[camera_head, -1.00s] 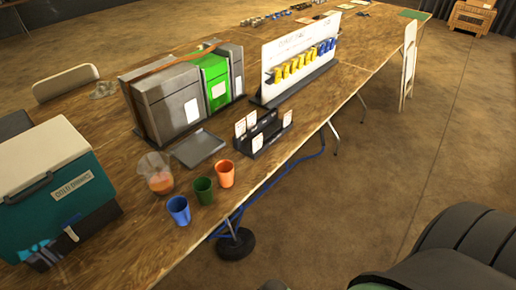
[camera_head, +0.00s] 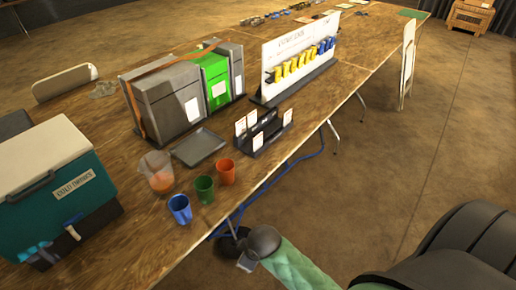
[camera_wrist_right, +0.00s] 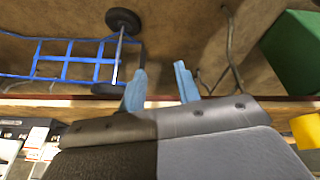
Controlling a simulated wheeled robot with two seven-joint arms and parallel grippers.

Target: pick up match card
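Several white cards stand in a black card rack (camera_head: 264,134) near the table's front edge. I cannot tell which one is the match card. White cards (camera_wrist_right: 35,140) also show at the lower left of the right wrist view. My right gripper (camera_head: 246,264) is below and in front of the table edge, apart from the rack. In the right wrist view its two blue fingers (camera_wrist_right: 160,75) are spread, with nothing between them. My left gripper is not in view.
Blue, green and orange cups (camera_head: 226,173) and a pitcher (camera_head: 157,172) stand left of the rack. A dark tray (camera_head: 199,147) lies beside it. A teal cooler (camera_head: 50,165) is at far left. A blue frame with wheels (camera_wrist_right: 75,60) is below the table.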

